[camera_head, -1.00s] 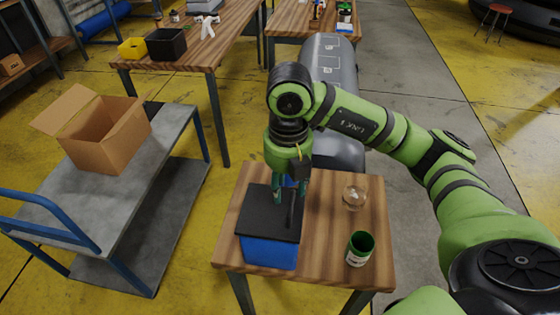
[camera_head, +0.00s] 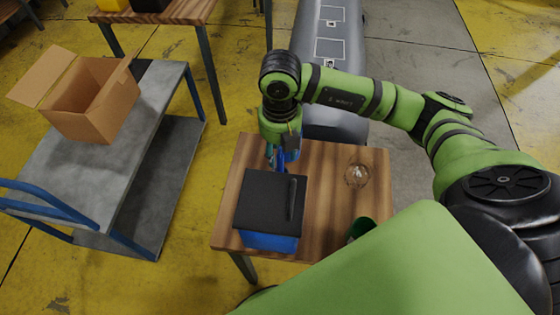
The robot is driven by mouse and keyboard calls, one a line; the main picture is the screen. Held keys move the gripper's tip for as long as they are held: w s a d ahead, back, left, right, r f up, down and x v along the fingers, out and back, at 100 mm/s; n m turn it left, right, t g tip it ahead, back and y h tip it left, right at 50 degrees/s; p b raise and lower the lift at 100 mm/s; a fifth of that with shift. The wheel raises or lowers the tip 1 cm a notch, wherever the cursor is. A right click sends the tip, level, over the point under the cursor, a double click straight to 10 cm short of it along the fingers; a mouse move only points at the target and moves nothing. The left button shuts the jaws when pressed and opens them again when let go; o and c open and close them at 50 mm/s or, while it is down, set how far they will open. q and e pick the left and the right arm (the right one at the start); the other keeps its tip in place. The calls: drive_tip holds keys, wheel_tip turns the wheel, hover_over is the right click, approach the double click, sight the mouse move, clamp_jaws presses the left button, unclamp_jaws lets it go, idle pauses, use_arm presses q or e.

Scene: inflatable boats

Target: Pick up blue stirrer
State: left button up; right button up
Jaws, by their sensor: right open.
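A dark, slim stick (camera_head: 292,198) lies on the black lid (camera_head: 262,200) of a blue box (camera_head: 268,242) on the small wooden table. Its colour looks nearly black, so I cannot tell whether it is the blue stirrer. My right gripper (camera_head: 281,163) points down just beyond the far edge of the lid. It is open, with blue and teal showing around the fingers; I cannot tell whether part of that blue is a separate object. The fingertips are partly hard to make out. My left gripper is out of view.
On the wooden table (camera_head: 325,160) stand a clear round glass item (camera_head: 357,175) and a green cup (camera_head: 360,228), partly hidden by my green arm link in front. A grey cart (camera_head: 85,180) with an open cardboard box (camera_head: 95,105) stands at left.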

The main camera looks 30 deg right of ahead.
drive_tip(key=shift+f, duration=0.2)
clamp_jaws()
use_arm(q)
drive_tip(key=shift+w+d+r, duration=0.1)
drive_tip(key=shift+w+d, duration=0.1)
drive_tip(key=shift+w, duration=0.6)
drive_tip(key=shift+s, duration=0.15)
